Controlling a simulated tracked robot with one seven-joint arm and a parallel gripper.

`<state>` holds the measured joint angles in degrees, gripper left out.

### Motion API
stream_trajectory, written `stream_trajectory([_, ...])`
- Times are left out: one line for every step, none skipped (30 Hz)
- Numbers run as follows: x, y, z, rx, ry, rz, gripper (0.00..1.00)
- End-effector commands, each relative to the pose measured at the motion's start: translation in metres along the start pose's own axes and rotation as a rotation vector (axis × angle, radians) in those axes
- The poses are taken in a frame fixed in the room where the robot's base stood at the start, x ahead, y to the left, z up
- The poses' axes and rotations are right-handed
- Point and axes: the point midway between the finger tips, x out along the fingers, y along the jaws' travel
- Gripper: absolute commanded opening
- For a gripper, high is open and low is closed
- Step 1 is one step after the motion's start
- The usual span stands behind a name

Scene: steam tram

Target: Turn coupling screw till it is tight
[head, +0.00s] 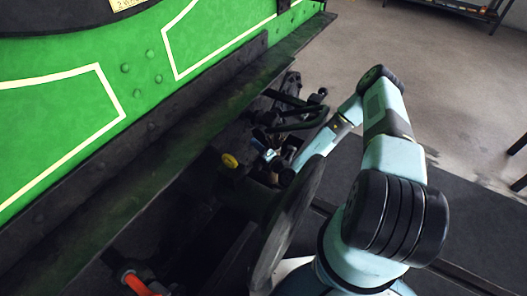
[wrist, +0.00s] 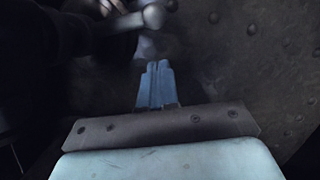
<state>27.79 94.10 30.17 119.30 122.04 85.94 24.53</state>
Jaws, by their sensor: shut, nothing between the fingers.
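My gripper (wrist: 156,66) is shut and empty in the wrist view, its two blue fingers side by side. Just beyond and above the fingertips is a grey rounded knob (wrist: 154,16) on a bar, which looks like the handle of the coupling screw. The knob is apart from the fingers in the picture; the depth between them is hard to judge. In the head view my gripper (head: 267,150) is low among the dark coupling parts (head: 297,116) in front of the tram. The screw's thread is not clear in either view.
The green tram end (head: 60,110) with its dark beam (head: 165,125) fills the left. A large round buffer (head: 290,225) stands close to my arm. A yellow cap (head: 229,160) and a red handle (head: 136,284) are nearby.

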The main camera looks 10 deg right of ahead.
Motion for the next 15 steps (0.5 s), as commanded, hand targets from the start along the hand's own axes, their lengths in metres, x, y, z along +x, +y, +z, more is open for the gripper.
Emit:
stream_trajectory([0.009, 0.001, 0.0, -0.002, 0.0, 0.003, 0.0])
stream_trajectory([0.012, 0.0, 0.004, -0.003, -0.001, 0.002, 0.0])
stream_trajectory([0.016, 0.0, 0.009, -0.003, -0.002, 0.001, 0.0])
stream_trajectory([0.019, 0.001, 0.013, -0.004, -0.002, 0.002, 0.0])
stream_trajectory([0.021, 0.001, 0.015, -0.003, -0.001, 0.002, 0.0])
stream_trajectory([0.025, 0.0, 0.018, -0.002, -0.001, 0.002, 0.0])
stream_trajectory([0.026, 0.0, 0.02, -0.002, 0.0, 0.001, 0.0])
stream_trajectory([0.028, 0.0, 0.021, -0.002, 0.0, 0.001, 0.0])
stream_trajectory([0.03, 0.0, 0.024, -0.002, 0.0, 0.001, 0.0])
stream_trajectory([0.032, 0.0, 0.025, -0.002, 0.0, 0.001, 0.0])
stream_trajectory([0.033, 0.0, 0.026, -0.001, 0.0, 0.001, 0.0])
stream_trajectory([0.034, 0.0, 0.027, -0.001, 0.0, 0.001, 0.0])
stream_trajectory([0.034, 0.0, 0.028, 0.0, 0.0, 0.001, 0.0])
stream_trajectory([0.035, 0.0, 0.028, 0.0, 0.0, 0.001, 0.0])
stream_trajectory([0.035, 0.0, 0.029, 0.0, 0.0, 0.001, 0.0])
